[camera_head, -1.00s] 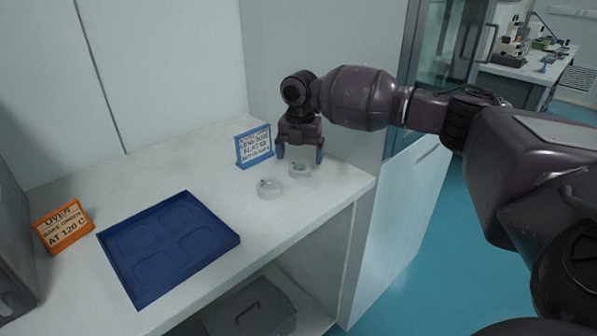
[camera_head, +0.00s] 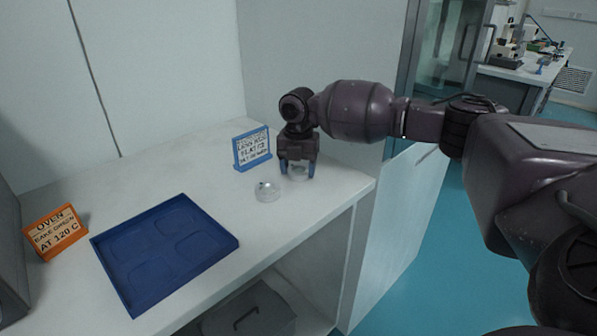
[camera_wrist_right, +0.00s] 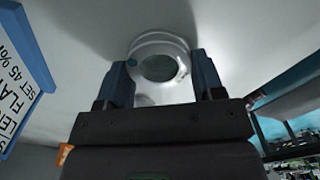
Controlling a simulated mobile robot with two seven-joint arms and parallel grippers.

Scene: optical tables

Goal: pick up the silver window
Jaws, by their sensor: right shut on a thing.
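My right gripper (camera_head: 298,169) is down at the shelf top, near its right end. Its blue fingers are shut on a round, pale ringed piece with a grey centre, which looks like the silver window (camera_wrist_right: 158,66); it sits between the fingers in the wrist view. In the head view the silver window (camera_head: 298,176) is partly hidden by the fingers, and I cannot tell if it is clear of the surface. A second round clear piece (camera_head: 268,191) lies just left of the gripper. My left gripper is not in view.
A blue-framed sign (camera_head: 252,149) stands close behind and left of the gripper. A blue tray with shallow recesses (camera_head: 228,243) lies to the left, and an orange oven sign (camera_head: 55,231) stands beyond it. A grey box (camera_head: 262,318) sits below.

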